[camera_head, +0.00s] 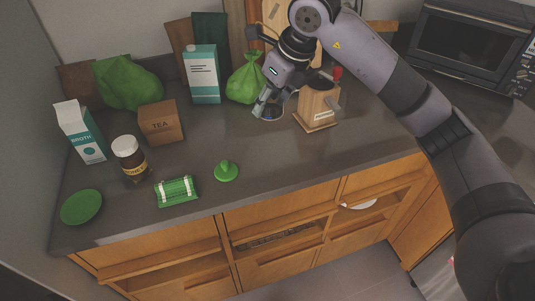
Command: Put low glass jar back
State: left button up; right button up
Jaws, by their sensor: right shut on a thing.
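My right gripper (269,103) reaches down from the upper right to the back of the dark countertop (250,138). It is shut on a small low glass jar (270,113), which is at or just above the counter between a green bag and a wooden block. The fingers partly hide the jar, and I cannot tell whether it touches the counter. My left gripper is not in view.
Close to the jar stand a green tied bag (243,84) and a wooden block (318,107). A white-teal carton (202,76), tea box (161,123), brown jar (130,158), green-white bundle (177,190) and green lid (226,172) stand leftward. The front middle counter is clear.

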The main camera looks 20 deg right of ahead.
aim_at(266, 152)
jog(key=r+m, duration=0.1)
jog(key=w+r+m+h, duration=0.1)
jog(key=m, duration=0.1)
jog(key=w+r+m+h, duration=0.1)
jog(key=m, duration=0.1)
jog(key=shift+w+a+r+t, duration=0.1)
jog(key=shift+w+r+t, duration=0.05)
jog(key=shift+t, duration=0.15)
jog(key=shift+w+m, duration=0.1)
jog(key=shift+m, duration=0.2)
notch_tip(266, 152, down, 19)
jog(key=p, duration=0.4)
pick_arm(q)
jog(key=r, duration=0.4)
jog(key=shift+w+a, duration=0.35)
pick_arm(e)
jog(key=shift+f, duration=0.35)
jog(key=o, duration=1.3)
pick_arm(q)
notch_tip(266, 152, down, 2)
jog(key=shift+b, duration=1.05)
pick_arm(e)
jog(key=v, duration=1.2)
